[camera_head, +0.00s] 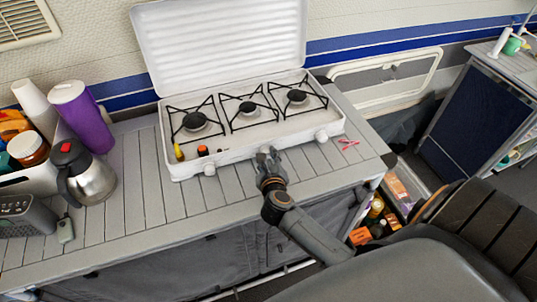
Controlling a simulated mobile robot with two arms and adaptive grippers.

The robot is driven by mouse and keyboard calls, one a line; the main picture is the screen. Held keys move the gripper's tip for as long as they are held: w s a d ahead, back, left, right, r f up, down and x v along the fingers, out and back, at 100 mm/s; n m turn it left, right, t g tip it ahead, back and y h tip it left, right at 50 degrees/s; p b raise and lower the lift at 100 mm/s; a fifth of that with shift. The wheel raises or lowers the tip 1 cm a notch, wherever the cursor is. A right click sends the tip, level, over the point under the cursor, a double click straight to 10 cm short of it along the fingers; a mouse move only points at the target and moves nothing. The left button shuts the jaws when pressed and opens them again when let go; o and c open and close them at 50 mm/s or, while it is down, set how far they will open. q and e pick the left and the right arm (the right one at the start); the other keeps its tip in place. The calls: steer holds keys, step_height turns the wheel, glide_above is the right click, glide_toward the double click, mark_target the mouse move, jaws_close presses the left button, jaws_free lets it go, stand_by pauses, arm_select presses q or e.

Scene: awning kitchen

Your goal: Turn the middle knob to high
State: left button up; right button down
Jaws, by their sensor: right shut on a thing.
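A white three-burner camping stove (237,156) with its lid raised stands on the slatted counter. Its left knob (210,169) and right knob (321,136) show on the front panel. The middle knob is at my right gripper (268,155), which reaches up to the stove's front from below. The gripper is shut on the middle knob, and its fingers hide most of it, so I cannot tell the knob's setting. No flame shows on the burners. My left gripper is not in view.
Small bottles lie on the stove's left front. A pink item (348,143) lies right of it.

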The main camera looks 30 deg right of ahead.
steer(key=n, duration=0.1)
steer(key=n+h, duration=0.1)
steer(key=shift+a+f+n+h, duration=0.2)
steer(key=shift+n+h, duration=0.1)
steer(key=shift+f+n+t+h, duration=0.1)
steer(key=shift+n+t+h, duration=0.2)
steer(key=shift+n+h, duration=0.7)
steer(key=shift+n+y, duration=0.3)
steer(key=shift+n, duration=0.1)
steer(key=c, duration=1)
jaws_free()
